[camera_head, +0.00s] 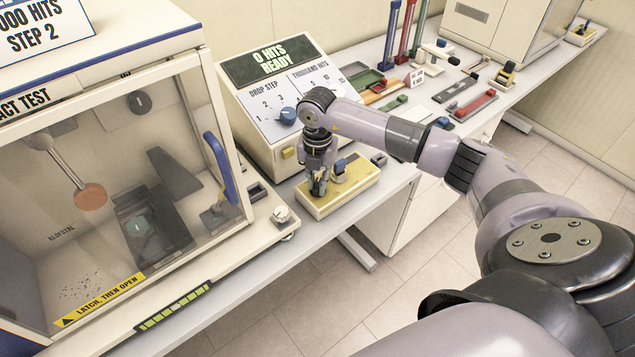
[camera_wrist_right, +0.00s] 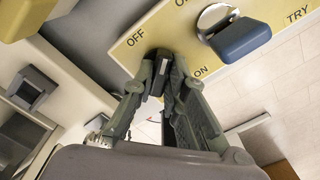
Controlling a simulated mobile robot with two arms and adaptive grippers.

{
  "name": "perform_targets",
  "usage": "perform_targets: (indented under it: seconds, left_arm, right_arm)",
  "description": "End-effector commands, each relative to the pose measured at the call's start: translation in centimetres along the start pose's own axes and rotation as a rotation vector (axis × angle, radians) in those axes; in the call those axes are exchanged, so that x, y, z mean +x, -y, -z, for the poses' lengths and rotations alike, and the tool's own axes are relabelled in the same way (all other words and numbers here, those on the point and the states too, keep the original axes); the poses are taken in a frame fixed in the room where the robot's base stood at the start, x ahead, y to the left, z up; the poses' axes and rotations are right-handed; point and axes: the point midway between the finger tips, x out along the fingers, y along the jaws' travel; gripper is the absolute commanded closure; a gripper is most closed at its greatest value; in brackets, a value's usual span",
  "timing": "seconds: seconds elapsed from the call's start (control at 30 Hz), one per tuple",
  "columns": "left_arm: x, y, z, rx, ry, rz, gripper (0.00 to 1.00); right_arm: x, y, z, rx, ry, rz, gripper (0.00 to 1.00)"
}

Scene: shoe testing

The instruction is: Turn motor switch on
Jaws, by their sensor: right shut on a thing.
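The yellow switch box (camera_head: 352,192) stands on the bench in front of the counter unit. In the right wrist view, its yellow plate (camera_wrist_right: 186,39) carries OFF, ON and TRY labels. My right gripper (camera_head: 318,190) is at the box's left part, and it also shows in the right wrist view (camera_wrist_right: 163,88). Its fingers are shut on a dark switch lever (camera_wrist_right: 161,68) beside the OFF and ON labels. The fingers hide part of the lever, so I cannot tell its exact setting. My left gripper is not in view.
A blue-capped switch (camera_head: 339,167) stands beside my gripper on the box, close to it. The counter unit (camera_head: 262,122) reads "0 HITS READY". A clear-walled test cabinet (camera_head: 165,130) stands at left. Tools and trays lie farther along the bench. Open floor lies in front.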

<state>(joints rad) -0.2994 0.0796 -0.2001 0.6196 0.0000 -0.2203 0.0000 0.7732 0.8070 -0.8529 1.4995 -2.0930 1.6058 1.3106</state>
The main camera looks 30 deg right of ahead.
Motion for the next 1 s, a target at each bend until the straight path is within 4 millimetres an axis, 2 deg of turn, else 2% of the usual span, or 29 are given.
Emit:
perform_targets:
  seconds: [0.5, 0.8, 1.0]
  left_arm:
    - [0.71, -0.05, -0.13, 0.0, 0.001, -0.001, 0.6]
    - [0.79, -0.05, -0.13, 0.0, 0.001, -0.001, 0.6]
    - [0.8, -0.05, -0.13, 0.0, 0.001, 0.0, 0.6]
  right_arm:
    - [-0.09, -0.07, -0.08, 0.458, 0.002, -0.003, 1.0]
    - [-0.14, -0.06, -0.1, 0.623, 0.002, -0.003, 1.0]
    - [-0.15, -0.06, -0.12, 0.672, 0.003, -0.003, 1.0]
